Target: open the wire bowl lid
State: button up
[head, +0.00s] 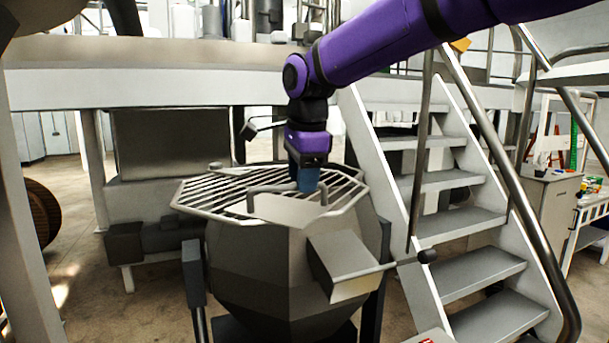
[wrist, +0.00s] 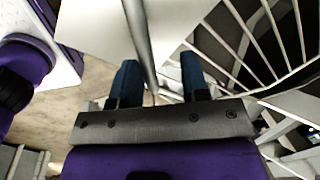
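The wire bowl lid (head: 220,193) is an octagonal grille of pale bars with a solid plate at the front. It lies roughly level over the grey faceted bowl (head: 260,260). A bent grey handle (head: 265,190) rises from the lid. My gripper (head: 308,186) points down at the handle's right part. In the wrist view, my gripper's blue fingers (wrist: 158,68) stand apart. The handle bar (wrist: 138,30) runs between them with gaps visible on both sides. The lid's bars (wrist: 255,40) show at the right there. The fingertips' exact depth around the bar is hard to tell.
Metal stairs (head: 450,182) with a handrail (head: 505,165) stand close at the right. A platform edge (head: 180,90) crosses behind the bowl. A box with a lever (head: 345,265) juts from the bowl's front right. Open floor (head: 120,305) lies at the left.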

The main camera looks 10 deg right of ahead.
jog(key=shift+r, duration=0.1)
notch_tip(320, 180, up, 12)
jog(key=s, duration=0.2)
jog(key=shift+s, duration=0.2)
dwell(1.5)
jog(key=shift+d, duration=0.1)
jog(key=shift+c, duration=0.5)
